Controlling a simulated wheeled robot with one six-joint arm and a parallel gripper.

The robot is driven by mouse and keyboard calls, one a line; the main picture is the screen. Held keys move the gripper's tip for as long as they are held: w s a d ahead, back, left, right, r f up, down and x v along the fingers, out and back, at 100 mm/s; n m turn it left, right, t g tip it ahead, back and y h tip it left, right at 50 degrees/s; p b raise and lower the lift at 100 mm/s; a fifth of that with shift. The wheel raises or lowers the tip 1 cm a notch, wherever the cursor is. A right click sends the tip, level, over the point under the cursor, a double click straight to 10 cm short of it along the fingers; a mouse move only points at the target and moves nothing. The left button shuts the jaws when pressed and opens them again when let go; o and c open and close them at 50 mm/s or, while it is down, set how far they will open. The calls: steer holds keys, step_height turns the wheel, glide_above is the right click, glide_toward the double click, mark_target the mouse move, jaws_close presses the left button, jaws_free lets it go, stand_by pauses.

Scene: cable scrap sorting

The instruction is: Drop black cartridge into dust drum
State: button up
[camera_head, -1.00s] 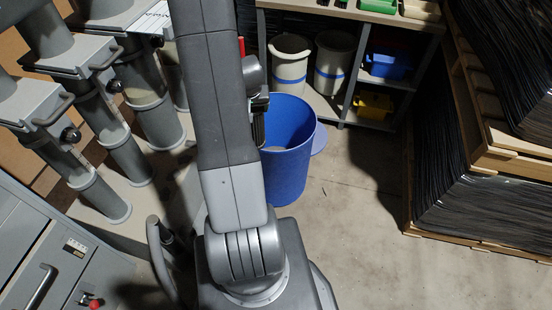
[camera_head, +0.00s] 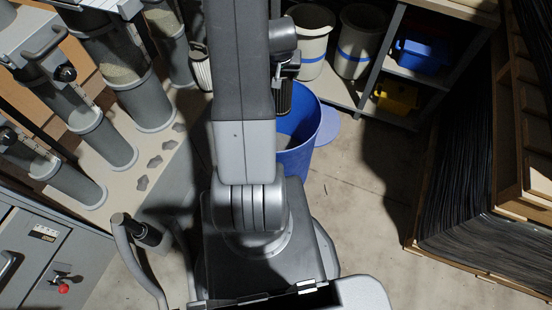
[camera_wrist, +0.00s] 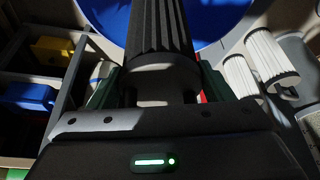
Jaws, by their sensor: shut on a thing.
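The black pleated cartridge (camera_wrist: 160,30) fills the top middle of the wrist view, pointing away from the camera. My gripper (camera_wrist: 160,88) is shut on its near end, with a finger on each side. In the head view the cartridge (camera_head: 284,98) hangs below my gripper (camera_head: 284,70), in front of the mouth of the blue dust drum (camera_head: 304,163). The drum also shows behind the cartridge in the wrist view (camera_wrist: 222,18). My arm hides the drum's left side in the head view. Whether the cartridge's lower end is inside the rim I cannot tell.
A shelf unit (camera_head: 385,65) behind the drum holds pale bins with blue bands, a blue bin (camera_head: 420,55) and a yellow bin (camera_head: 397,97). White pleated cartridges (camera_wrist: 268,58) stand near the drum. Pallets of black material (camera_head: 480,215) are at right. Floor between is clear.

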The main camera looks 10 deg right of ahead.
step_height(320, 180, down, 6)
steer(key=b, duration=0.4)
steer(key=shift+r+b, duration=0.25)
steer(key=shift+b, duration=0.05)
steer(key=o, duration=1.8)
steer(key=shift+c, duration=0.2)
steer(key=p+v, duration=0.3)
steer(key=v, duration=1.1)
steer(key=shift+p, duration=0.3)
steer(key=shift+s+f, duration=0.1)
steer(key=shift+f, duration=0.05)
